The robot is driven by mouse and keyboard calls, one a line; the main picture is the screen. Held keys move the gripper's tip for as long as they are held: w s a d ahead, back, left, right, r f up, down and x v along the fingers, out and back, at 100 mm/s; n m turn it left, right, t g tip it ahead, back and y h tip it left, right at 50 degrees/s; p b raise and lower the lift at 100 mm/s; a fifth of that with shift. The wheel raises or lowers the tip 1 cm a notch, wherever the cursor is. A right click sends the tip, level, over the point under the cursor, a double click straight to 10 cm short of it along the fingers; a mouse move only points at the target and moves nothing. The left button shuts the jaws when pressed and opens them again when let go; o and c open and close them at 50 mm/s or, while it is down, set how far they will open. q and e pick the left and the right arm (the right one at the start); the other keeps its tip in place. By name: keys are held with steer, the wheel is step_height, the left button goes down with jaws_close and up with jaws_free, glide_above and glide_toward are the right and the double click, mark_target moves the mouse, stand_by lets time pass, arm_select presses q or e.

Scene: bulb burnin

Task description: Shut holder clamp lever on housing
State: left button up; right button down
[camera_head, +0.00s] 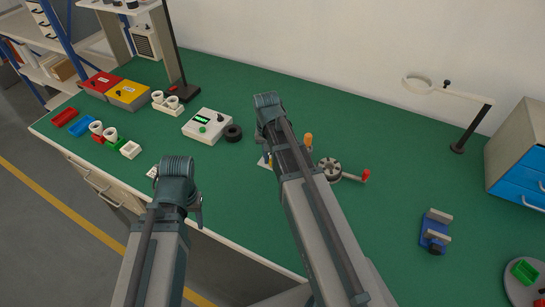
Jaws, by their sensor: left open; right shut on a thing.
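My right arm reaches over the middle of the bench, and my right gripper (267,157) is at its far end, largely hidden behind the wrist. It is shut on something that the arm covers. A small white and yellow part (264,163) peeks out beside it. An orange upright knob (308,141) shows just right of the arm. A round grey fixture (329,168) with a red-tipped lever (365,175) stands right of the arm, the lever pointing right. I cannot tell which part is the housing. My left gripper (197,208) is open near the front edge, mostly hidden by its wrist.
A control box (207,126) with a green display and a black ring (233,133) stand left of the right arm. Sockets, red and yellow boxes (128,95) are at left. A blue vise (434,232), a lamp (457,146) and a drawer unit (519,160) are at right.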

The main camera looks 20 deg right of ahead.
steer(key=shift+a, duration=0.1)
stand_by(0.4)
steer(key=c, duration=0.7)
jaws_free()
steer(key=shift+r, duration=0.15)
steer(key=r+p, duration=1.3)
steer(key=shift+w+a+r+p, duration=0.2)
steer(key=shift+a+r+p, duration=0.1)
steer(key=shift+p, duration=0.1)
steer(key=shift+f, duration=0.1)
steer(key=s+a+f+n+b, duration=0.1)
steer(key=s+a+n, duration=0.2)
steer(key=s+a, duration=0.1)
steer(key=s+a+f+n+b, duration=0.1)
steer(key=s+a+n, duration=0.2)
steer(key=s+a, duration=0.2)
steer(key=s+a+f+n+b, duration=0.1)
steer(key=s+a+n, duration=0.2)
steer(key=s+a, duration=0.2)
steer(key=shift+s+a+h, duration=0.15)
steer(key=shift+a+h, duration=0.15)
steer(key=shift+a, duration=0.95)
